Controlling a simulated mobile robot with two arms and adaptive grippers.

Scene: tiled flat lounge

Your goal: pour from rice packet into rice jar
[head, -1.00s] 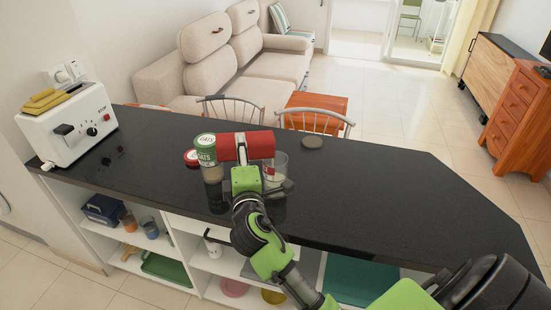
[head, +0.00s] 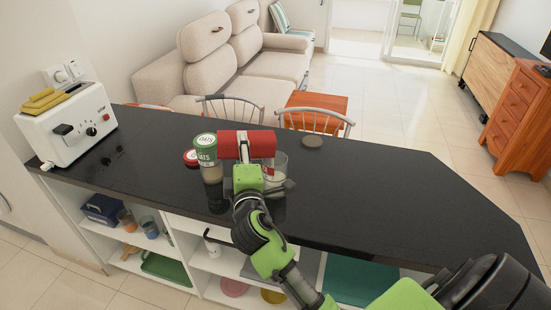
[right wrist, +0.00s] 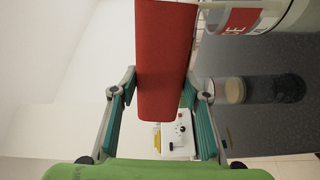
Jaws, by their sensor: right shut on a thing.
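The red rice packet (head: 262,142) lies about level across my right gripper (head: 246,165) in the head view. The gripper is shut on it. In the right wrist view the packet (right wrist: 163,60) runs between the fingers of the gripper (right wrist: 163,95). The clear rice jar (head: 281,168) stands on the counter at the packet's right end, partly hidden by the gripper and packet. It seems to hold some pale contents. Its red label shows beside the packet in the right wrist view (right wrist: 245,18). I cannot tell whether rice is flowing. My left gripper is out of view.
A green-lidded oats jar (head: 207,160) stands close left of the packet, with a red lid (head: 191,157) beside it. A white toaster (head: 70,125) stands at the left end. The black counter (head: 400,190) is clear to the right.

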